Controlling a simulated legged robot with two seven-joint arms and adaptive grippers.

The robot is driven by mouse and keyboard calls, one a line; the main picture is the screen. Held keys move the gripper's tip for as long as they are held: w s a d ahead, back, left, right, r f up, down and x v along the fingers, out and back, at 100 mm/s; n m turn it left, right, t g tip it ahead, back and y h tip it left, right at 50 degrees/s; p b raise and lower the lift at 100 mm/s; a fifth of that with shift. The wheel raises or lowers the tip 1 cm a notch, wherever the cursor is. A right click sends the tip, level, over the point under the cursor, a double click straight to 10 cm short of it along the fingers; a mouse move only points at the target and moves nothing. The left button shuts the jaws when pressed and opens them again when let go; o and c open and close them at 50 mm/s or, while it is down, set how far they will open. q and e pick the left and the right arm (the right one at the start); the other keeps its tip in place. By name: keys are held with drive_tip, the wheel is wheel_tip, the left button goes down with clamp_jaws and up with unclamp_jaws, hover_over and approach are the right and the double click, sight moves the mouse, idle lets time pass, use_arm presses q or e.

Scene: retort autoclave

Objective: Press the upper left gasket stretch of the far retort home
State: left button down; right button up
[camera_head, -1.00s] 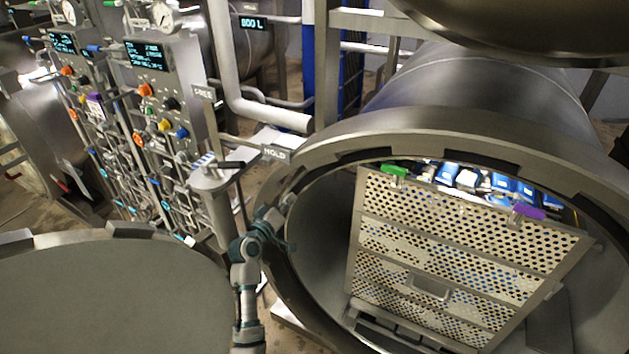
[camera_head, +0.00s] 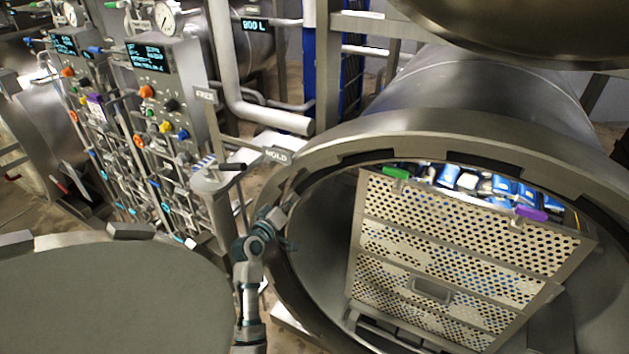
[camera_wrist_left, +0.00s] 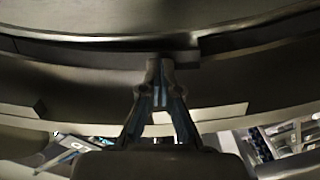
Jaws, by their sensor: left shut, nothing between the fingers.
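The open retort (camera_head: 430,126) fills the right of the head view, its round mouth facing me. My left gripper (camera_head: 288,206) is at the upper left of the mouth rim. In the left wrist view the gripper (camera_wrist_left: 160,64) is shut and empty, its fingertips together at the curved rim. A dark band (camera_wrist_left: 90,46) runs along the rim there and ends in a step near the fingertips. I cannot tell whether the fingertips touch it, or which part is the gasket. My right gripper is not in view.
A perforated basket (camera_head: 455,240) with blue and white packs (camera_head: 480,184) stands inside the retort. A large round metal disc (camera_head: 110,295) with lugs lies at lower left. A control panel (camera_head: 160,90) and pipes stand behind my arm at left.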

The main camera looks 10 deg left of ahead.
use_arm(q)
drive_tip(key=shift+a, duration=0.25)
drive_tip(key=shift+w+d, duration=0.15)
drive_tip(key=shift+d, duration=0.15)
drive_tip(key=shift+b+x, duration=0.4)
drive_tip(key=shift+x, duration=0.65)
drive_tip(key=shift+w+d, duration=0.1)
drive_tip(key=shift+w, duration=0.45)
drive_tip(key=shift+s, duration=0.1)
drive_tip(key=p, duration=0.4)
approach(298, 192)
drive_tip(key=shift+s, duration=0.25)
idle(0.4)
